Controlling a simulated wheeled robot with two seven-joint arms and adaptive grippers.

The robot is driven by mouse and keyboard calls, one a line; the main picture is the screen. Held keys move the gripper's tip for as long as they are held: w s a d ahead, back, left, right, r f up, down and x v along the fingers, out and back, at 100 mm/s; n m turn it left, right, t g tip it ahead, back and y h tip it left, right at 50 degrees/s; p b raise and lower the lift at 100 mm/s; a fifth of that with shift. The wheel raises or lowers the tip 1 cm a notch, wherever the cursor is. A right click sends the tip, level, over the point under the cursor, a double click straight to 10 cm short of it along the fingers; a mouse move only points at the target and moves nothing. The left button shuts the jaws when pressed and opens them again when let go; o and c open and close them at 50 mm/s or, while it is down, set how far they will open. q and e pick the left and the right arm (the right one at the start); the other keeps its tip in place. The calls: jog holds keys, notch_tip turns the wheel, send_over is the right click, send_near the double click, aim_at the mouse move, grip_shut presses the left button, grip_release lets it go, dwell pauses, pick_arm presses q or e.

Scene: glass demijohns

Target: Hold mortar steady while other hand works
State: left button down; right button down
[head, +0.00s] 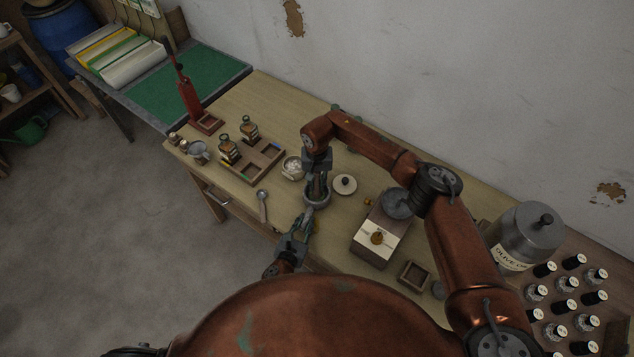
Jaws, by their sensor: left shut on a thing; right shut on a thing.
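The mortar (313,203) is a small grey bowl near the front edge of the wooden table, in the middle of the head view. My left gripper (305,219) comes up from below and is shut on the mortar's near rim. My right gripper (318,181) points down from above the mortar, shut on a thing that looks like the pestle. The pestle is mostly hidden by the fingers, and the inside of the mortar is largely covered.
A white-filled jar (292,168) and a round lid (345,184) stand close to the mortar. A spoon (262,204) lies left. A wooden rack (262,166) holds bottles. A scale (378,239), a small wooden box (413,275) and an olive oil can (524,238) stand right.

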jog(key=shift+f, duration=0.35)
jog(key=shift+s, duration=0.1)
jog(key=shift+a, duration=0.1)
jog(key=shift+s+a, duration=0.1)
jog(key=shift+s, duration=0.15)
jog(key=shift+w, duration=0.1)
jog(key=shift+w+d, duration=0.25)
jog(key=shift+r, duration=0.2)
jog(key=shift+r, duration=0.55)
